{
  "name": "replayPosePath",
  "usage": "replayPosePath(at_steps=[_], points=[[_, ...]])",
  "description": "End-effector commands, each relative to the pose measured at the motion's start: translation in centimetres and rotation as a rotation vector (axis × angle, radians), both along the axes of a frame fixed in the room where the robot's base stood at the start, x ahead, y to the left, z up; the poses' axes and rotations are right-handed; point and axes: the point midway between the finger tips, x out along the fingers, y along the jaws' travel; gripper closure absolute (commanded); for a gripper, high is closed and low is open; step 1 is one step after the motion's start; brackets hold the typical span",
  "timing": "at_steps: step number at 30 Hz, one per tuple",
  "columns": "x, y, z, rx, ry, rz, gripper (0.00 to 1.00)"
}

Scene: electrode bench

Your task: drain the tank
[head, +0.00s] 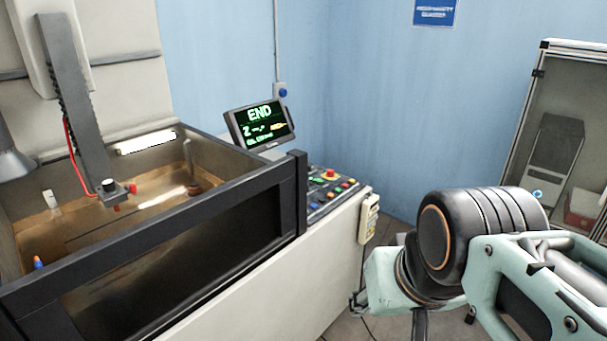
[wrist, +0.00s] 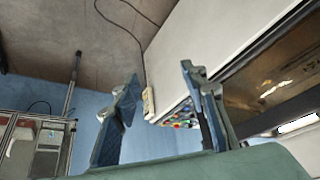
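The tank (head: 120,292) stands at the left of the head view, with a black-framed front window and brownish liquid inside. An upright rod with a brown base (head: 194,185) stands in its far right corner. A control panel (head: 330,188) with coloured buttons lies right of the tank; it also shows in the wrist view (wrist: 184,116). A tilted screen (head: 262,122) above it reads "END". My gripper (wrist: 158,80) is open and empty, its fingers wide apart in the wrist view. In the head view my gripper is right of the cabinet, apart from the tank, and mostly hidden by my arm.
A grey column with a tool head (head: 108,187) and a red cable hangs over the tank. A beige handheld pendant (head: 368,219) hangs on the cabinet's right end, its cable trailing to the floor. A glass-fronted cabinet (head: 545,45) stands at the right, by the blue wall.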

Motion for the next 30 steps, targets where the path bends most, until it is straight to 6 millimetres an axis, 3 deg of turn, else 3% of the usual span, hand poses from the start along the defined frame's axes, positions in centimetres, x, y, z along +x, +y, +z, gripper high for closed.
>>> replayPosePath(at_steps=[10,21,30], points=[[-0.01,0.01,0.00,0.000,0.000,0.000,0.61],[-0.01,0.00,0.00,0.000,0.000,0.000,1.00],[-0.01,0.00,0.00,0.000,0.000,0.000,1.00]])
